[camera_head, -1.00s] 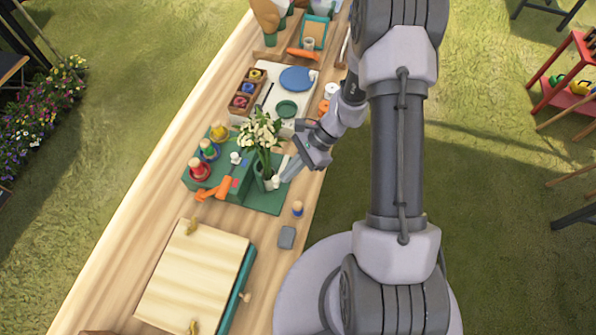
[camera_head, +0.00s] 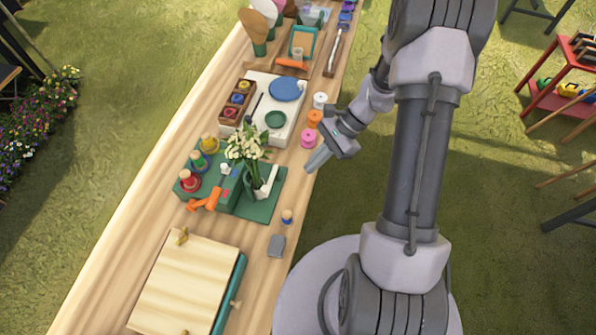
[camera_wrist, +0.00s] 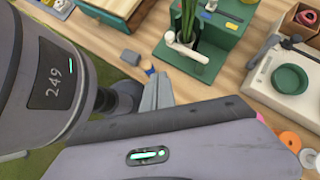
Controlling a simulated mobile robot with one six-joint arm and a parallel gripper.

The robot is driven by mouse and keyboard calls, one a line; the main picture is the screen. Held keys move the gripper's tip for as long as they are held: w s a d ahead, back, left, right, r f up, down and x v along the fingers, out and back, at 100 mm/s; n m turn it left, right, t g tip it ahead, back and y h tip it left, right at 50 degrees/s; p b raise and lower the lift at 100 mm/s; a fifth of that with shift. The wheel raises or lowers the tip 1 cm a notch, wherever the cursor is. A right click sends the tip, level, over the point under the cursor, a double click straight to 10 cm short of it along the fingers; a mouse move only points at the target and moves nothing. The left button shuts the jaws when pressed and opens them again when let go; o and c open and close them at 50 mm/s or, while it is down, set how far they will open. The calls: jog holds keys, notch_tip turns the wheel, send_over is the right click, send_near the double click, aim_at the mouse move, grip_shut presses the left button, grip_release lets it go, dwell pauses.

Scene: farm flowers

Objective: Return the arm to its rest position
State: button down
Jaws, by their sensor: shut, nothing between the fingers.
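My gripper (camera_head: 318,158) is shut and empty. A bunch of white flowers (camera_head: 247,142) with green leaves stands in a holder on a green stand (camera_head: 262,208), left of my gripper. The stems (camera_wrist: 188,18) and a white lever-like part (camera_wrist: 185,48) show in the wrist view.
Pink (camera_head: 308,138) and orange (camera_head: 314,118) spools lie near the table edge beside my gripper. A white board with a blue plate (camera_head: 287,89) and a green dish (camera_head: 275,119) is behind. A wooden press (camera_head: 185,285) is in front.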

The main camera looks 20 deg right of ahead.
jog(key=s+a+r+n+t+h+b, duration=0.1)
jog(key=s+a+r+n+h+b, duration=0.15)
jog(key=r+n+b, duration=0.55)
jog(key=s+a+r+n+t+h+b, duration=0.3)
jog(key=s+a+r+n+t+b, duration=0.1)
jog(key=s, duration=0.6)
notch_tip(320, 180, up, 3)
jog(key=a+t+b, duration=0.1)
jog(key=a, duration=0.1)
jog(key=shift+s+a+f+t, duration=0.15)
jog(key=shift+s+a+t, duration=0.2)
jog(key=shift+s+t, duration=0.05)
